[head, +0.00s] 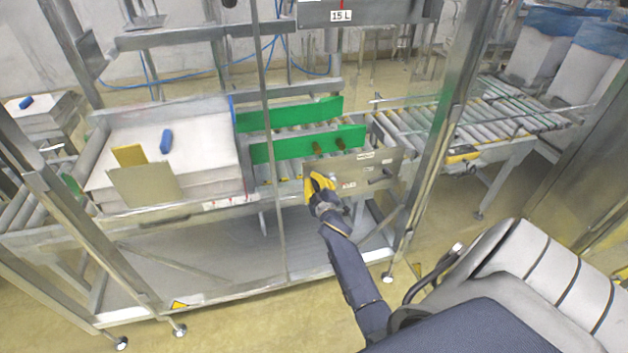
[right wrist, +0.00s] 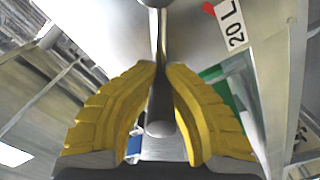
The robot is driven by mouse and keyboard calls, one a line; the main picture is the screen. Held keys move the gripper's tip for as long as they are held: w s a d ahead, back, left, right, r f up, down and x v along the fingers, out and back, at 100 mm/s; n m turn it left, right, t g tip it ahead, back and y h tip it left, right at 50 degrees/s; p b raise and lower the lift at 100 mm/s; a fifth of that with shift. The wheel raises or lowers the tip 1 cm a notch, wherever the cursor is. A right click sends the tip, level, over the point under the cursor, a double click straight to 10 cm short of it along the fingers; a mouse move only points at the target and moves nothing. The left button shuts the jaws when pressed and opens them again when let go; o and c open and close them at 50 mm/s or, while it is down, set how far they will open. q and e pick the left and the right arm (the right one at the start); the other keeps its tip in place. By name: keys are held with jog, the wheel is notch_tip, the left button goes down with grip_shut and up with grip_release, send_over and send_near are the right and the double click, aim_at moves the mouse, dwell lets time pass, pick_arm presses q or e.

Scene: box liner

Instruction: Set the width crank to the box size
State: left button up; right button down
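My right gripper (head: 320,186) is at the front of the grey panel (head: 378,168) below the green guide rails. In the right wrist view its two yellow fingers (right wrist: 163,68) close in on both sides of a grey metal crank handle (right wrist: 159,129), with the fingertips against it. The crank is mostly hidden by the gripper in the head view. A 20 L label (right wrist: 232,26) with a red pointer at its upper left shows in the right wrist view. A 15 L sign (head: 341,16) with a red mark hangs overhead. My left gripper is out of view.
Two green guide rails (head: 308,145) stand over the rollers. White flat stacks with a blue object (head: 166,141) lie at left. A roller conveyor (head: 470,122) runs off to the right. Metal frame posts (head: 440,130) stand between me and the machine.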

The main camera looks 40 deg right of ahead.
jog(key=c, duration=1.3)
grip_release()
jog(key=shift+o, duration=0.2)
jog(key=shift+s, duration=0.1)
jog(key=v, duration=1.1)
jog(key=shift+s+a, duration=0.15)
jog(key=shift+s, duration=0.2)
